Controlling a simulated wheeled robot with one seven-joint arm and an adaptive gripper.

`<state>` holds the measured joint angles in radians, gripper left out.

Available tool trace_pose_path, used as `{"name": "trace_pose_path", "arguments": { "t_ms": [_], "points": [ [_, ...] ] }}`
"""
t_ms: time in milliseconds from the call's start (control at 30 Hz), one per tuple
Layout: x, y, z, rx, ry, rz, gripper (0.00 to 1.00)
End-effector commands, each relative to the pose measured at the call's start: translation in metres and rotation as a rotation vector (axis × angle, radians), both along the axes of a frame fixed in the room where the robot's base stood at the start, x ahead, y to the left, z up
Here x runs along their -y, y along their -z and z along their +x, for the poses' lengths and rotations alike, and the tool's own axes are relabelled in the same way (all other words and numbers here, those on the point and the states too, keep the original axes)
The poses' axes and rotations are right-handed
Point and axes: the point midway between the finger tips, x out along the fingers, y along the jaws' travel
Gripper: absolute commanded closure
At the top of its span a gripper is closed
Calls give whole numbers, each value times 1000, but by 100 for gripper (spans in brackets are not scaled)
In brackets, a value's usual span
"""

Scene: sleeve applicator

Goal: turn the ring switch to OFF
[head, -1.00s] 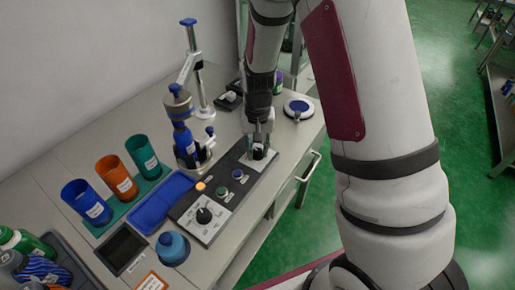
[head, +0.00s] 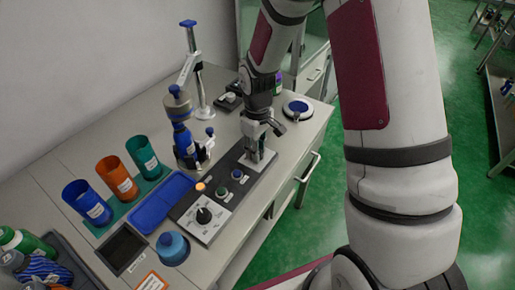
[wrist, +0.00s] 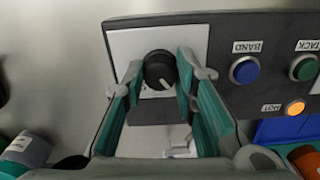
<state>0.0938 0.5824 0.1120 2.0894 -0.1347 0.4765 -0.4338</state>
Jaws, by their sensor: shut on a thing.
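A round black knob (wrist: 160,66) with a pale pointer line sits on a white plate (wrist: 122,52) at the end of the dark control panel (wrist: 225,95). The line points toward the lower right in the wrist view. No label shows on the visible plate, so I cannot read the knob's setting. My gripper (wrist: 158,74) is shut on this knob, one teal finger on each side. In the head view my gripper (head: 256,157) reaches down to the panel's far end and hides the knob. A second black knob (head: 204,215) sits on a larger marked white plate at the near end.
Blue (wrist: 244,69) and green (wrist: 304,67) buttons and a lit orange lamp (wrist: 295,108) lie along the panel. A blue tray (head: 162,199), a bottle in a stand (head: 184,140) and several cups stand left of it. The table's right edge is close to the panel.

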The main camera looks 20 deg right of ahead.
Motion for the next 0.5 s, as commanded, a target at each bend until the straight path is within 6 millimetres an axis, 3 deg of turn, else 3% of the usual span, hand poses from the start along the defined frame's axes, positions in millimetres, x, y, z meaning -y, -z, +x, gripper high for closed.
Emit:
{"name": "trace_pose_path", "arguments": {
  "t_ms": [500],
  "points": [
    [0,-1,1,2,-195,0,100]
  ]
}}
